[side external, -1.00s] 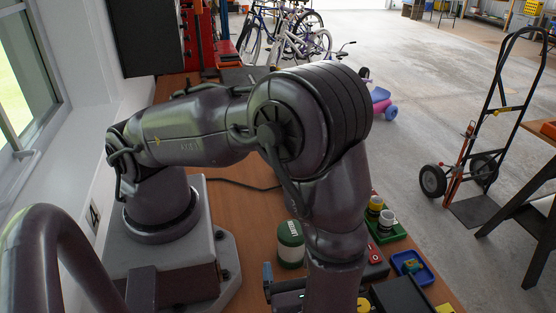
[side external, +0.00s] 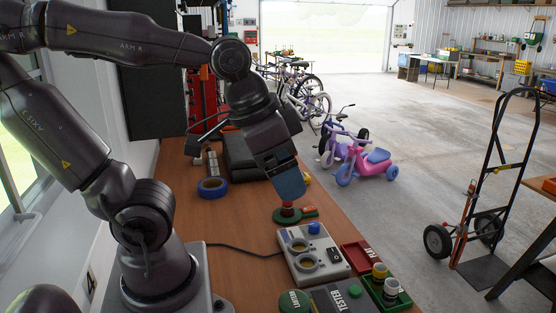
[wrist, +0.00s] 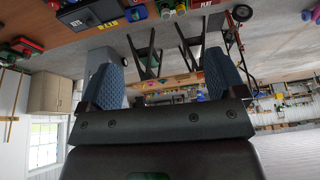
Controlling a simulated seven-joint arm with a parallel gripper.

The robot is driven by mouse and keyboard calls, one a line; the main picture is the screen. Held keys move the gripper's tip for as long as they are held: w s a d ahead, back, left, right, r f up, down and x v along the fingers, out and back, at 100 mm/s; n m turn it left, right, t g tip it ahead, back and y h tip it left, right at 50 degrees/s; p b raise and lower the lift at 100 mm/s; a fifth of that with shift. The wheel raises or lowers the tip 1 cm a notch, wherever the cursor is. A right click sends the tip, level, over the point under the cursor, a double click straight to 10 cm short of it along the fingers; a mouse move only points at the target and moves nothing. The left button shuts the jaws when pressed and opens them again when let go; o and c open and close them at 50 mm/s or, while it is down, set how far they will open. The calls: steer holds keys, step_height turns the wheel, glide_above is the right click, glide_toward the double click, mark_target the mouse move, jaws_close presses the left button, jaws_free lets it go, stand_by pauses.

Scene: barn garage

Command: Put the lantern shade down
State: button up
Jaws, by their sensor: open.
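I cannot pick out the lantern shade with certainty in either view. My gripper (side external: 290,192) hangs tilted over the bench, and one blue finger pad shows in the side view. Just below it in that view is a green round piece with a red knob (side external: 287,212); I cannot tell whether they touch. In the wrist view my gripper (wrist: 165,78) shows its two blue pads wide apart with nothing held between them. A green-lidded jar with a white label (side external: 294,302) stands at the near edge of the side view, partly cut off.
A grey box with round openings (side external: 312,252) and a tester box (side external: 342,298) stand on the bench (side external: 235,230). Right of them are a red tray (side external: 360,256) and a green tray with small jars (side external: 385,288). Blue tape (side external: 212,187) lies left; bare bench is between.

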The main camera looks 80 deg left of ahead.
steer(key=shift+s+a+r+n+t, duration=0.25)
steer(key=shift+r+n+t, duration=0.05)
steer(key=shift+r+t, duration=0.25)
